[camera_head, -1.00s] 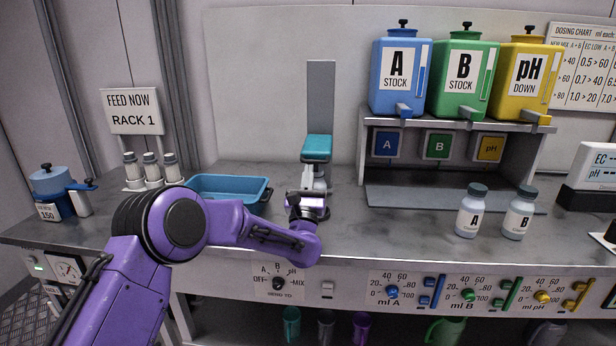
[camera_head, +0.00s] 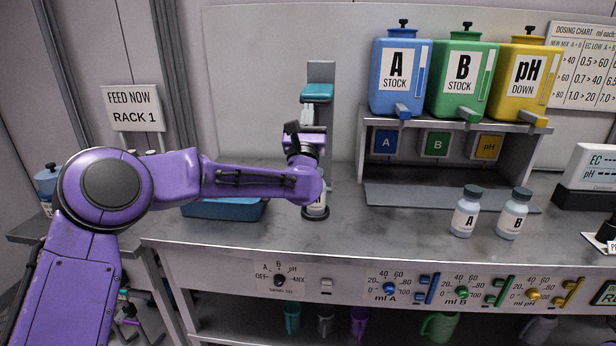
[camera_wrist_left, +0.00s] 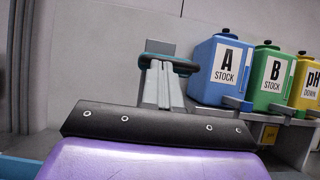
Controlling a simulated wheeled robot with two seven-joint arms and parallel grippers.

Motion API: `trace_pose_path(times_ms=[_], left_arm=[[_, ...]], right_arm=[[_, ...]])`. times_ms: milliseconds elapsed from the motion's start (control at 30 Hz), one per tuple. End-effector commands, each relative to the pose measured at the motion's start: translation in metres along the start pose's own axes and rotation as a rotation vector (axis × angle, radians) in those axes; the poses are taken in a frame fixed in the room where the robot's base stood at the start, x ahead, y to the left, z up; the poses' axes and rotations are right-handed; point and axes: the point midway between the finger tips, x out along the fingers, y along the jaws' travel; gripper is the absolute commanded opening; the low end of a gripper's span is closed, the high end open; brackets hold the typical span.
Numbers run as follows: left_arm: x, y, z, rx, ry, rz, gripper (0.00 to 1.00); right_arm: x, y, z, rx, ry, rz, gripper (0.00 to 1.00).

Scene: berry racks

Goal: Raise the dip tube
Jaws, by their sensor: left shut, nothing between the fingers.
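The dip tube's teal handle (camera_head: 317,92) sits high on an upright grey post (camera_head: 321,70) at the back of the bench; the tube itself is largely hidden by my arm and gripper. My left gripper (camera_head: 314,117) is just below the handle, its fingers shut and empty. In the left wrist view the grey fingers (camera_wrist_left: 161,87) reach up to the teal handle (camera_wrist_left: 178,63), seemingly beneath it; contact is not certain. My right gripper is not in view.
A blue tray (camera_head: 222,209) lies left of the post, partly behind my arm. Blue stock tank A (camera_head: 386,88) stands on a shelf to the right. Two bottles, A (camera_head: 464,218) and B (camera_head: 511,220), stand on the bench. The front centre is clear.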

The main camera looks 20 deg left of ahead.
Motion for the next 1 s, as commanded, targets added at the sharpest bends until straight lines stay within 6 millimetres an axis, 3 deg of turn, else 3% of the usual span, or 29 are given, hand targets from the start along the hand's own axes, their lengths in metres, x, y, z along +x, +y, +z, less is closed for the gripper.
trace_pose_path(times_ms=[367,467,667,1000], left_arm=[[0.000,0.000,0.000,-0.001,0.000,0.001,0.00],[-0.005,-0.001,-0.007,-0.001,0.001,0.000,0.00],[-0.034,-0.005,-0.042,-0.006,0.001,-0.004,0.00],[-0.106,-0.004,-0.032,-0.005,0.001,-0.005,0.00]], right_arm=[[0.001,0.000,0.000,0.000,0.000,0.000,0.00],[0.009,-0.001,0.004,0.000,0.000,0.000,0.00],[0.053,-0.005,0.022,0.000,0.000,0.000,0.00],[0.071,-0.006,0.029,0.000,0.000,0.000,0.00]])
